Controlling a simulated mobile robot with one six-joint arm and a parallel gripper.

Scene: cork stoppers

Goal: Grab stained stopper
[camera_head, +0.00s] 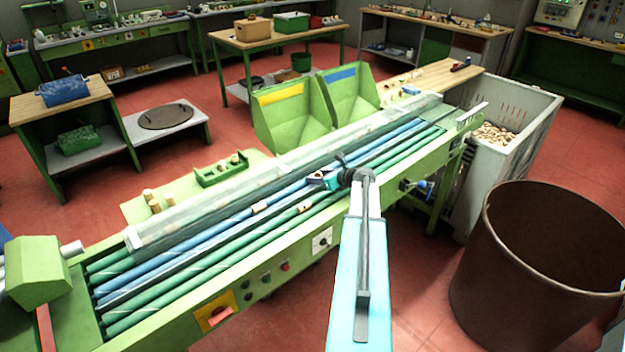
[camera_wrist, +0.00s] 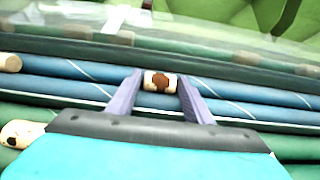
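A pale stopper with a dark red-brown stain (camera_wrist: 161,82) lies on the blue rollers in the wrist view, between the fingertips of my gripper (camera_wrist: 160,80). The fingers are apart, with a narrow gap showing on each side of the stopper. In the head view my gripper (camera_head: 322,180) is low over the roller conveyor (camera_head: 170,262), and the stopper there is too small to make out clearly. Another stopper with small dark spots (camera_wrist: 20,133) lies at the left of the wrist view. A plain-looking stopper (camera_wrist: 9,62) lies farther up at the left edge.
A clear guard (camera_head: 230,198) runs along the conveyor's far side, close beyond my gripper. Green bins with a yellow label (camera_head: 290,118) and a blue label (camera_head: 350,95) stand behind it. A grey crate of stoppers (camera_head: 520,105) and a brown drum (camera_head: 530,260) are at the right.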

